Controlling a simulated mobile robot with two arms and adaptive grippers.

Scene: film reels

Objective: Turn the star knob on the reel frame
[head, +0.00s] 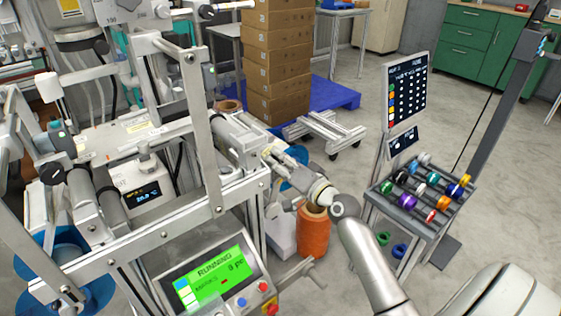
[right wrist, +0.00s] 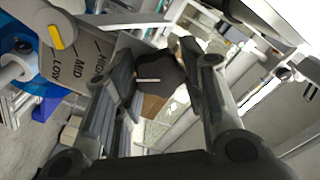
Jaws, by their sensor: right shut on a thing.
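The star knob (right wrist: 160,80) is dark, with lobes and a white line across its face, and sits between my fingers in the right wrist view. My right gripper (right wrist: 158,88) is shut on it, with a finger on each side. In the head view my right gripper (head: 268,152) reaches from the lower right to the side of the reel frame (head: 205,130); the knob cannot be made out there. My left gripper is not in view.
A panel (head: 213,275) reading RUNNING is at the frame's front. An orange spool (head: 313,232) stands below my right arm. A rack of coloured reels (head: 420,200) and a sign board (head: 407,88) stand at the right. Stacked boxes (head: 277,60) are behind.

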